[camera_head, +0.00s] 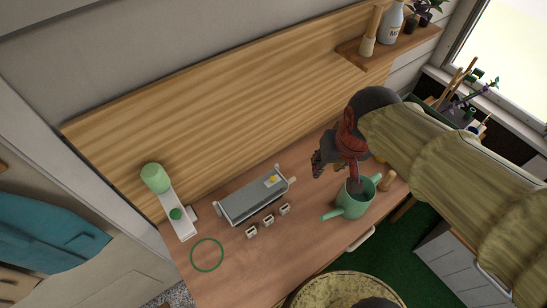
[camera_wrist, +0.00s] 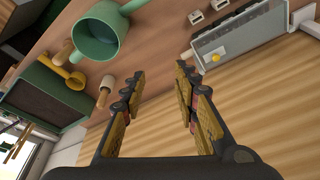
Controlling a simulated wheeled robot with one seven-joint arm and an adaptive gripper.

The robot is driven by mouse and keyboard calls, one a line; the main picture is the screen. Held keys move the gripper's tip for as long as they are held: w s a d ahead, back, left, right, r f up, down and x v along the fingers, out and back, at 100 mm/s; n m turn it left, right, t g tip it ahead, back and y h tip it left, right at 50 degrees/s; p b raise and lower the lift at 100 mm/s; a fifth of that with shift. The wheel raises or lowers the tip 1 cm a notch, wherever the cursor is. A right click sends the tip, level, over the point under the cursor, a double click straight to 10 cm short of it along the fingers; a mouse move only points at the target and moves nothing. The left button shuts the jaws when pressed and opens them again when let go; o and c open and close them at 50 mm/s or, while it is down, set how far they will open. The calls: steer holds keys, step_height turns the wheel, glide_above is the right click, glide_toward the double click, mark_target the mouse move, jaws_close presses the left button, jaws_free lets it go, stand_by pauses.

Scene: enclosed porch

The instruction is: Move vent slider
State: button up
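A grey rectangular box (camera_head: 245,203) with a pale frame lies on the wooden worktop; it also shows in the wrist view (camera_wrist: 245,42), at the upper right. A small yellow knob (camera_head: 272,180) sits on a light plate near the right end of its top; the knob also shows in the wrist view (camera_wrist: 215,58). I take this knob to be the vent slider, but its label is not readable. My gripper (camera_head: 318,165) is right of the box, above the worktop and apart from it. In the wrist view my gripper (camera_wrist: 158,80) is open, with nothing between its fingers.
A green watering can (camera_head: 352,203) stands below my gripper, beside a small wooden-handled tool (camera_head: 387,181). Several small white blocks (camera_head: 268,220) lie in front of the box. A green ring (camera_head: 207,255) and a white stand (camera_head: 178,212) are left. A wooden backboard (camera_head: 220,95) rises behind.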

steer(key=w+a+n+g+p, duration=0.1)
steer(key=w+a+g+p, duration=0.1)
steer(key=w+a+p, duration=0.4)
steer(key=g+p, duration=0.1)
steer(key=p, duration=0.6)
glide_above(272, 178)
steer(key=shift+n+h, duration=0.3)
steer(key=shift+n, duration=0.1)
step_height(272, 178, down, 4)
steer(key=shift+f, duration=3.7)
steer(key=shift+c, duration=0.9)
jaws_close()
